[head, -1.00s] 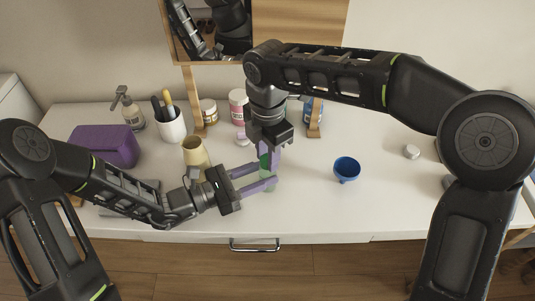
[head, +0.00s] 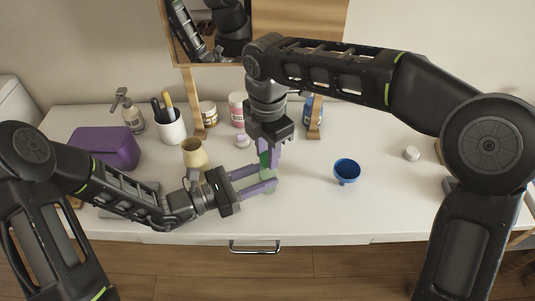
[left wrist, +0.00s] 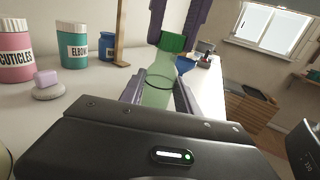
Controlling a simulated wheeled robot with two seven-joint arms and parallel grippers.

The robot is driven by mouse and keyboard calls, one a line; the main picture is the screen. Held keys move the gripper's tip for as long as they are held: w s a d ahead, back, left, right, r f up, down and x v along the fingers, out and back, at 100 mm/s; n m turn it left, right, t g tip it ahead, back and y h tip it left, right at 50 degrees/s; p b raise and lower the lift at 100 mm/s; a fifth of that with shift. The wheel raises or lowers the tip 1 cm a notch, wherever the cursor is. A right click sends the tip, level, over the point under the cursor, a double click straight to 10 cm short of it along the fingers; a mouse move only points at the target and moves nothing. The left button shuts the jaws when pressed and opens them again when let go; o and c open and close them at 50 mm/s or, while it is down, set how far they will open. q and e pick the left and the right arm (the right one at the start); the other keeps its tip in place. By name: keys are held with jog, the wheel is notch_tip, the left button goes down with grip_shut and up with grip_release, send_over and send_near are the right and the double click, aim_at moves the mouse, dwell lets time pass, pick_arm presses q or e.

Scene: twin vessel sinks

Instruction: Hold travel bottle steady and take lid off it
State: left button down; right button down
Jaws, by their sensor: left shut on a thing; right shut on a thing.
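The travel bottle is light green and see-through; it stands upright in the left wrist view (left wrist: 158,88) and is mostly hidden in the head view. My left gripper (head: 274,184) is shut on its body from the left, with a purple finger on each side. The dark green lid (left wrist: 172,42) is at the bottle's top; it also shows in the head view (head: 264,157). I cannot tell whether a small gap parts lid and bottle. My right gripper (head: 269,160) comes down from above and is shut on the lid.
A blue funnel-like cup (head: 346,171) stands to the right. Jars line the back. The counter's front right is clear.

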jog(key=shift+r, duration=0.35)
jog(key=shift+r, duration=2)
pick_arm(q)
jog(key=c, duration=0.8)
grip_release()
jog(key=shift+a, duration=0.1)
jog(key=v, duration=1.2)
jog(key=shift+b, duration=0.35)
pick_arm(e)
jog(key=shift+f, duration=0.4)
